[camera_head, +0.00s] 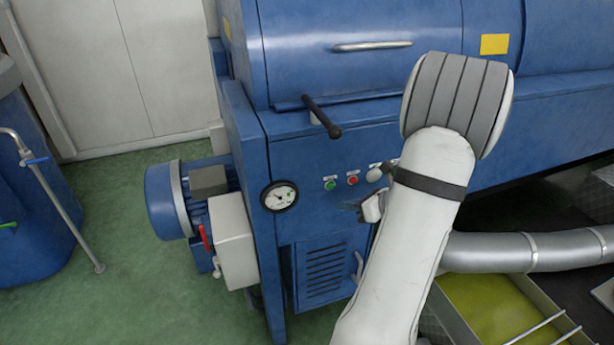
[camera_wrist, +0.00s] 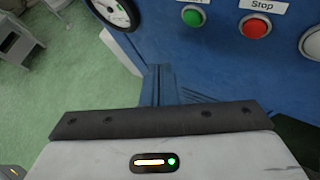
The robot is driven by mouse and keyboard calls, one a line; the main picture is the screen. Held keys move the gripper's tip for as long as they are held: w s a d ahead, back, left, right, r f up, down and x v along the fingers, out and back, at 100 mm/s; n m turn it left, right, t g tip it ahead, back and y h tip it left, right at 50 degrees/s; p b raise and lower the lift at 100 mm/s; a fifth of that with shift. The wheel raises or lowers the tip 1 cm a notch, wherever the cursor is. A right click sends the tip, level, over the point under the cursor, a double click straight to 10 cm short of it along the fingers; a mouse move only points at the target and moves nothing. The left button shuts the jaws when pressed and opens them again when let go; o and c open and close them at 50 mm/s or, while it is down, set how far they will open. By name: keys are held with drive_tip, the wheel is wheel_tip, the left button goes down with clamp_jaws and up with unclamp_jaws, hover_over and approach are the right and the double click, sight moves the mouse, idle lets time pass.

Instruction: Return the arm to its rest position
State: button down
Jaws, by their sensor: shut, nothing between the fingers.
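My arm reaches up from the bottom of the head view, bends at a large grey-ribbed joint and comes back down in front of the blue machine (camera_head: 330,75). My gripper (camera_head: 361,209) shows only partly at the left edge of the white arm link, below the machine's row of buttons. In the wrist view its fingers (camera_wrist: 158,84) are together, with nothing between them, and point towards the blue panel. They look apart from the buttons. Most of the gripper body is hidden by my arm in the head view.
The panel carries a gauge (camera_head: 279,196), a green button (camera_head: 330,184), a red stop button (camera_head: 352,179) and a black lever (camera_head: 322,117) that sticks out. A silver pipe (camera_head: 490,251) and a tub of yellow-green liquid (camera_head: 490,308) lie right of my arm. Green floor (camera_head: 120,220) is open at left.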

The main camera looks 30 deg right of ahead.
drive_tip(key=shift+s+a, duration=0.1)
drive_tip(key=s+a+r+n+g+y, duration=0.15)
drive_tip(key=a+n+g, duration=0.25)
drive_tip(key=a+n, duration=0.4)
drive_tip(key=a+r+n+g, duration=0.3)
drive_tip(key=a+n, duration=0.3)
drive_tip(key=a, duration=0.5)
drive_tip(key=s+a+r+n+g+h, duration=0.1)
drive_tip(key=s+a+n, duration=0.4)
drive_tip(key=n, duration=0.5)
drive_tip(key=s+a+r+n+h, duration=0.4)
drive_tip(key=n+h, duration=0.1)
drive_tip(key=n, duration=0.4)
drive_tip(key=shift+s+a+n+g, duration=0.35)
drive_tip(key=shift+n+g, duration=0.05)
